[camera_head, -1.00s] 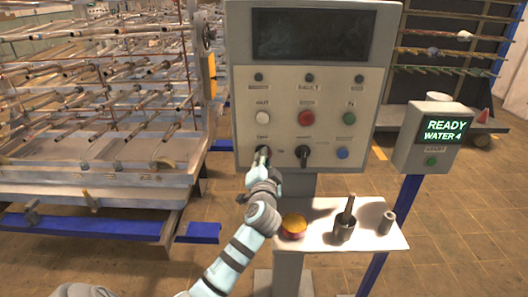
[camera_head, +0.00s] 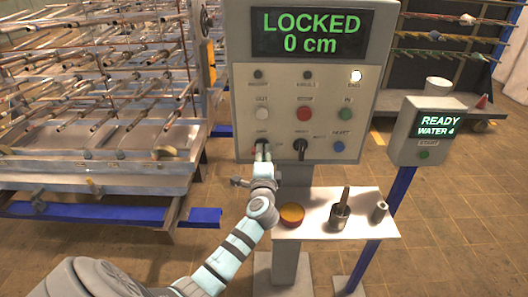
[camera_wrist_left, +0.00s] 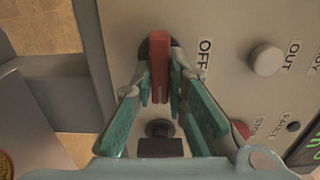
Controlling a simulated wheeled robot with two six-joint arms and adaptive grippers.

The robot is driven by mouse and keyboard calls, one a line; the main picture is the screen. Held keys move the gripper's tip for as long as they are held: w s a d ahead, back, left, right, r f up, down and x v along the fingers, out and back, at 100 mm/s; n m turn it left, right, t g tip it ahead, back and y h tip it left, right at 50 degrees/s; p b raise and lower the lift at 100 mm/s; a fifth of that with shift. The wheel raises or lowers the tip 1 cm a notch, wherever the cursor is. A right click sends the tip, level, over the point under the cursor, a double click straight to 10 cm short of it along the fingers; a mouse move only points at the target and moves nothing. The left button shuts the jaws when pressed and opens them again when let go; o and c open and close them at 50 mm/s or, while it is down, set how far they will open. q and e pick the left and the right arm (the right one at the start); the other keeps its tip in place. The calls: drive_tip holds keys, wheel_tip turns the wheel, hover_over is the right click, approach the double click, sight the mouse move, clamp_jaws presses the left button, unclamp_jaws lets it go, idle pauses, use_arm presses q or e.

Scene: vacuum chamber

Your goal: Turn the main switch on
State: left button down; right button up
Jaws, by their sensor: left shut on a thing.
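The main switch is at the lower left of the grey control panel (camera_head: 240,110). In the left wrist view the switch's red handle (camera_wrist_left: 188,68) stands out from a dark round base, beside the label OFF. My left gripper (camera_head: 263,150) is at the switch in the head view and covers most of it. In the left wrist view the gripper (camera_wrist_left: 162,88) is shut on the handle at its fingertips. The panel's display (camera_head: 310,33) is lit and reads LOCKED 0 cm. My right gripper is not in view.
A black selector knob (camera_head: 300,148) sits close right of my left gripper, with several buttons above and beside it. A rack stands left.

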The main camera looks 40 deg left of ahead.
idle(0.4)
use_arm(q)
drive_tip(key=c, duration=1.6)
unclamp_jaws()
drive_tip(key=v, duration=1.2)
drive_tip(key=shift+d, duration=0.15)
drive_tip(key=shift+w, duration=0.1)
